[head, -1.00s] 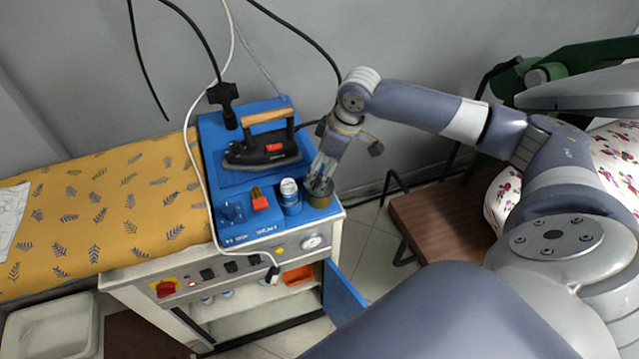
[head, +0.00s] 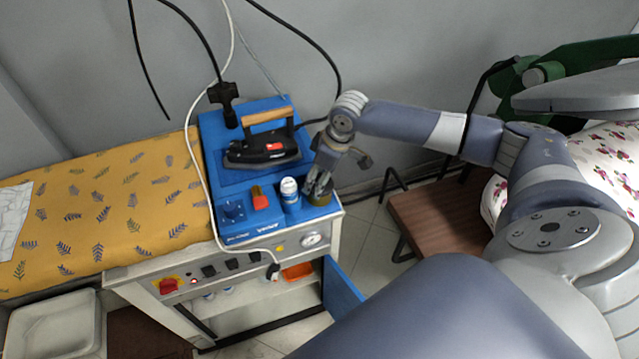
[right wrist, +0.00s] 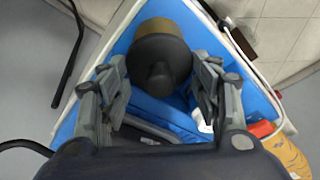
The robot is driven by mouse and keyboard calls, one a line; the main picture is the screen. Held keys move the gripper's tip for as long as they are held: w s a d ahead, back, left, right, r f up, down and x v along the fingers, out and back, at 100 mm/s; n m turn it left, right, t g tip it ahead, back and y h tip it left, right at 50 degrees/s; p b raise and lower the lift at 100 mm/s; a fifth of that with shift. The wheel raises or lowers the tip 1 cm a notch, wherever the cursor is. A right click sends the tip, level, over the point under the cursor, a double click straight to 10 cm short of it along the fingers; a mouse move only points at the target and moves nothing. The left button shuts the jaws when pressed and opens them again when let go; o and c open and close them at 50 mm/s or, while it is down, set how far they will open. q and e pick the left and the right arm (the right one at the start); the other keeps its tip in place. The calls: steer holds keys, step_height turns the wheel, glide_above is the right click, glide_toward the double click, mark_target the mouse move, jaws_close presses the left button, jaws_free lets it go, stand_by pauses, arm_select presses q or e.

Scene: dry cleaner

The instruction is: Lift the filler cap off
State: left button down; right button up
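The filler cap (head: 322,197), a dark knob on a brass-coloured collar, is at the right front corner of the blue boiler top (head: 222,188). In the right wrist view the filler cap (right wrist: 160,62) appears upper centre, with a round black top and a small central knob. My right gripper (head: 319,186) is just above the cap, pointing down. In the right wrist view my right gripper (right wrist: 162,75) is open, its fingers at either side of the cap with visible gaps. It looks empty. My left gripper is not in view.
An iron (head: 262,148) with a wooden handle rests behind on the blue top. A red switch (head: 260,198) is left of the bottle. A blue door (head: 341,291) hangs open below. A brown bench (head: 437,222) is right.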

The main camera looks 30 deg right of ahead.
mark_target(319, 177)
stand_by(0.3)
steer(key=shift+r, duration=0.3)
steer(key=b+v, duration=0.1)
steer(key=v, duration=0.1)
steer(key=shift+s+r, duration=0.1)
steer(key=shift+r, duration=0.25)
steer(key=shift+s+d+r+b, duration=0.3)
steer(key=shift+s+d+b, duration=0.3)
steer(key=shift+s, duration=1.9)
steer(key=shift+s+d+r+b, duration=0.25)
steer(key=shift+s+d+b, duration=0.3)
steer(key=shift+s, duration=1.9)
steer(key=shift+s+d+r+b, duration=0.4)
steer(key=shift+s+b, duration=0.3)
steer(key=shift+s, duration=1.8)
steer(key=shift+a+f, duration=0.1)
